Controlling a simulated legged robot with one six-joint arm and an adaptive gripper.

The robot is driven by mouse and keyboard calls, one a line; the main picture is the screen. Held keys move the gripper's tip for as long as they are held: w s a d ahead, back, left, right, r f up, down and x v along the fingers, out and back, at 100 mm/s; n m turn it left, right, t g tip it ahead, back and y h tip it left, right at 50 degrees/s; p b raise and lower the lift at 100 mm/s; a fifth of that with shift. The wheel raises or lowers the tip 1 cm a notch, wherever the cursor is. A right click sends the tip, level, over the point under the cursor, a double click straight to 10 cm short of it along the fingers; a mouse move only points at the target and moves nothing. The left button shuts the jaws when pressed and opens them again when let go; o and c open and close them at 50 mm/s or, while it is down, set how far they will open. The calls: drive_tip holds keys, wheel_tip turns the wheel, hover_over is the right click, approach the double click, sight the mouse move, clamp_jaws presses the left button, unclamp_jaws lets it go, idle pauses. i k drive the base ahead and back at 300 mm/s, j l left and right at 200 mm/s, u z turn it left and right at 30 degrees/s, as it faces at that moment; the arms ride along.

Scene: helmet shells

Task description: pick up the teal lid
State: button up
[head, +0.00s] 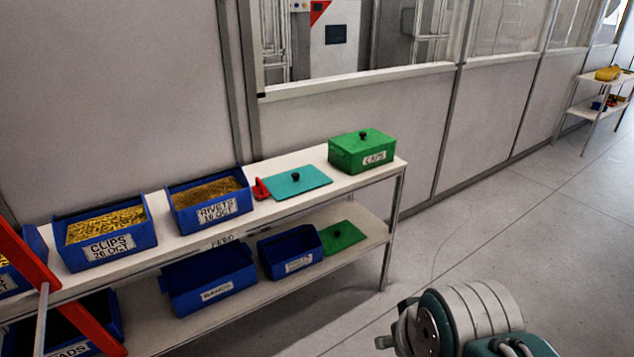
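The teal lid (294,183) lies flat on the top shelf of the white rack, with a small black knob (295,177) at its middle. It sits between the blue rivets bin and the green caps box. A small red object (261,189) is at its left edge. My arm shows at the bottom right, in front of the rack and well apart from the lid. My gripper's fingertips cannot be made out, so I cannot tell whether it is open or shut.
On the top shelf (247,208) stand the blue clips bin (117,249), the rivets bin (203,214) and the lidded green caps box (362,150). Blue bins and a green lid (342,235) are below. A red frame (35,262) crosses the left. Floor right of the rack is clear.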

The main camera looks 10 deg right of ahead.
sight(289, 184)
drive_tip(key=i+u, duration=0.25)
drive_tip(key=i+l+u, duration=0.15)
drive_tip(key=i, duration=0.3)
drive_tip(key=i+l+u, duration=0.15)
drive_tip(key=i, duration=0.3)
drive_tip(key=i+l+u, duration=0.1)
drive_tip(key=i, duration=0.35)
drive_tip(key=i+l+u, duration=0.15)
drive_tip(key=i+l, duration=0.15)
drive_tip(key=i, duration=0.15)
